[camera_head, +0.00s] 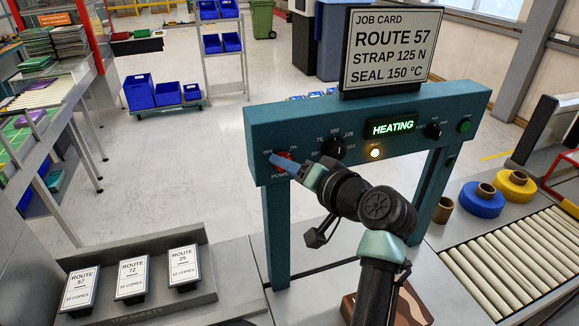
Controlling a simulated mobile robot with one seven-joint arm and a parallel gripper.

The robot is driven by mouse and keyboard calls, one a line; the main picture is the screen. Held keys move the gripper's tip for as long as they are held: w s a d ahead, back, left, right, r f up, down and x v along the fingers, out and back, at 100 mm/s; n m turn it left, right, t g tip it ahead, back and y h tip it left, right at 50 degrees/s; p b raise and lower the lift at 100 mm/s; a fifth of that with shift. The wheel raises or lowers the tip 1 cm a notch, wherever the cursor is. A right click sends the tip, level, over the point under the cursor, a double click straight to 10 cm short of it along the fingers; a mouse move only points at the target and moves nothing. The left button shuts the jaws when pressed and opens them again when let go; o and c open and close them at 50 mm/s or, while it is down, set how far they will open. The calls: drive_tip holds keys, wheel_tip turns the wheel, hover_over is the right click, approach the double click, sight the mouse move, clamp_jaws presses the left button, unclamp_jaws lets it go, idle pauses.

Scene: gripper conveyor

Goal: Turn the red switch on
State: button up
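The red switch (284,156) is on the left end of the teal machine's front panel (263,133). It has the word POWER below it and small position labels above, OFF at the left. My gripper (275,159) is right at the switch, reaching in from the lower right, and covers part of it. I cannot tell whether its fingers are apart or closed on the knob.
A job card (391,47) stands on top, reading ROUTE 57, STRAP 125 N, SEAL 150 °C. A numbered dial (333,148), a smaller knob (432,131) and a green button (464,125) share the panel. A roller conveyor (510,262) is at right, a card tray (215,293) at lower left.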

drive_tip(key=shift+s+d, duration=0.1)
drive_tip(key=b+v, duration=0.4)
drive_tip(key=v, duration=0.8)
drive_tip(key=shift+s+r, duration=0.15)
drive_tip(key=shift+s, duration=0.2)
drive_tip(key=shift+d, duration=0.1)
drive_tip(key=a+r+n+t+h, duration=0.1)
drive_tip(key=a+r+t+h, duration=0.2)
drive_tip(key=r, duration=0.5)
drive_tip(key=a+r+n+t+h, duration=0.1)
drive_tip(key=r+t+h, duration=0.1)
drive_tip(key=r+t, duration=0.45)
drive_tip(key=s+a+r+t+h, duration=0.1)
drive_tip(key=s+r+t, duration=0.1)
drive_tip(key=s+r, duration=0.5)
drive_tip(key=s+a+r+t+h, duration=0.2)
drive_tip(key=s+r+t, duration=0.1)
drive_tip(key=s+r, duration=0.4)
drive_tip(key=shift+a+r+n+t+h, duration=0.3)
drive_tip(key=shift+r+n+t, duration=0.1)
drive_tip(key=shift+r, duration=0.15)
